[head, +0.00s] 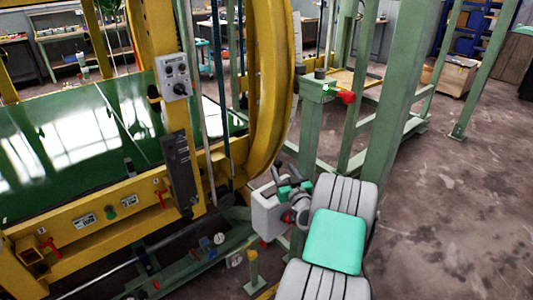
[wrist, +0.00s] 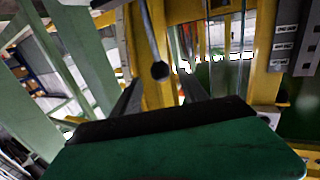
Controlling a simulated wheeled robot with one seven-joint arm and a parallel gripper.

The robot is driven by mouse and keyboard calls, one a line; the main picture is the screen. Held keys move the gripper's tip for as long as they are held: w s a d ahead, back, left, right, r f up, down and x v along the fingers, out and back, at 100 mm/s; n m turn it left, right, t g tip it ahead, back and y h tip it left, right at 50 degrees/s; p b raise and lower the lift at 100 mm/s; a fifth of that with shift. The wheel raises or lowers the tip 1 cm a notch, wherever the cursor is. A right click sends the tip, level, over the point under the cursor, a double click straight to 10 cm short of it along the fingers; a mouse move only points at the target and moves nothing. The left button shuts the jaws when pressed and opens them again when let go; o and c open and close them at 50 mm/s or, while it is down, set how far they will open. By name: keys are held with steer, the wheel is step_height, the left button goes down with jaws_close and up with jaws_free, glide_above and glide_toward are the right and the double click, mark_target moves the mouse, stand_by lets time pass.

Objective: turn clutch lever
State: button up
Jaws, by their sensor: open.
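My gripper (head: 279,178) is open and empty at the lower middle of the head view, beside the yellow ring (head: 270,90). In the wrist view its two dark fingers (wrist: 161,84) point forward, spread apart. A thin grey rod with a black ball knob (wrist: 160,71) hangs between the fingertips in the picture; it looks like the clutch lever, though no label confirms this. The knob appears beyond the fingers and not touched. In the head view I cannot surely pick out this knob; a thin dark rod (head: 226,130) hangs left of the ring.
A white box (head: 270,215) is close by my gripper. Green posts (head: 400,90) stand to the right, one with a red knob (head: 346,97). The yellow machine frame (head: 90,225) carries small red levers (head: 52,246) and a grey control box (head: 174,77). Open floor (head: 450,230) lies right.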

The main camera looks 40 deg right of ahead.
steer(key=shift+w, duration=0.35)
steer(key=p+x, duration=0.1)
steer(key=x, duration=0.6)
steer(key=shift+w, duration=0.25)
steer(key=shift+d, duration=0.1)
jaws_close()
stand_by(0.7)
